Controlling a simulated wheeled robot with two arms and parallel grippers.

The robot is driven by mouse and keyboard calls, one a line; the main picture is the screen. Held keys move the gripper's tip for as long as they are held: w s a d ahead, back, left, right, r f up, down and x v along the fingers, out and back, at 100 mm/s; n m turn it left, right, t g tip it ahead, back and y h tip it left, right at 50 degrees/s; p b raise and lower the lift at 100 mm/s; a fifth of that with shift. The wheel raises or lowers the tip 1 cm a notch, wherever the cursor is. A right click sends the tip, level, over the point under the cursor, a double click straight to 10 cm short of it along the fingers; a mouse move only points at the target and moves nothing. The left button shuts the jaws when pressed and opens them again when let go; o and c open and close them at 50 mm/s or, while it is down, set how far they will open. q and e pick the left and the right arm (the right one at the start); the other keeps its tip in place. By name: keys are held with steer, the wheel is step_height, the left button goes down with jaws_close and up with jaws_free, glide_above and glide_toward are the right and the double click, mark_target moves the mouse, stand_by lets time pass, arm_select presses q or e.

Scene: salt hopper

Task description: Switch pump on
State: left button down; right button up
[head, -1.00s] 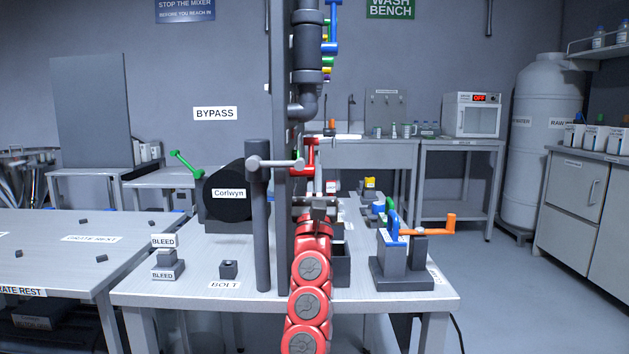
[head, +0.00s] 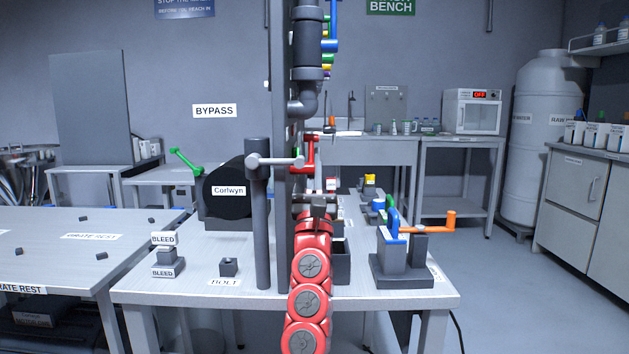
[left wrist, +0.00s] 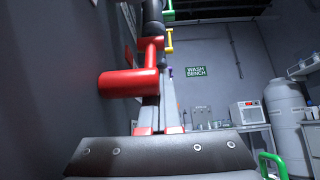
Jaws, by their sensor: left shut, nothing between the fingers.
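No switch marked for the pump can be read in these views. A black round-faced drum labelled Corlwyn (head: 228,192) lies on the near table, left of a grey post. My left gripper (head: 318,206) is shut and empty, at the end of my red arm in the middle of the head view. It is just below a red lever (head: 311,152) on the upright pipework. In the left wrist view a red handle (left wrist: 128,83) is close, above the dark gripper body (left wrist: 160,155), and appears apart from it. My right gripper is out of view.
An orange lever (head: 436,227) and a blue handle (head: 393,222) stand on a grey block at the table's right. A green lever (head: 186,162) is left of the drum. BLEED blocks (head: 164,256) and a small BOLT block (head: 228,267) stand at the front left.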

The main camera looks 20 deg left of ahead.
arm_select(q)
steer(key=shift+s+d+r, duration=0.1)
steer(key=shift+s+r, duration=0.3)
steer(key=shift+r, duration=0.15)
steer(key=v, duration=1.1)
steer(key=w+v, duration=0.1)
steer(key=v, duration=0.5)
steer(key=shift+s+f, duration=0.25)
steer(key=shift+f, duration=0.45)
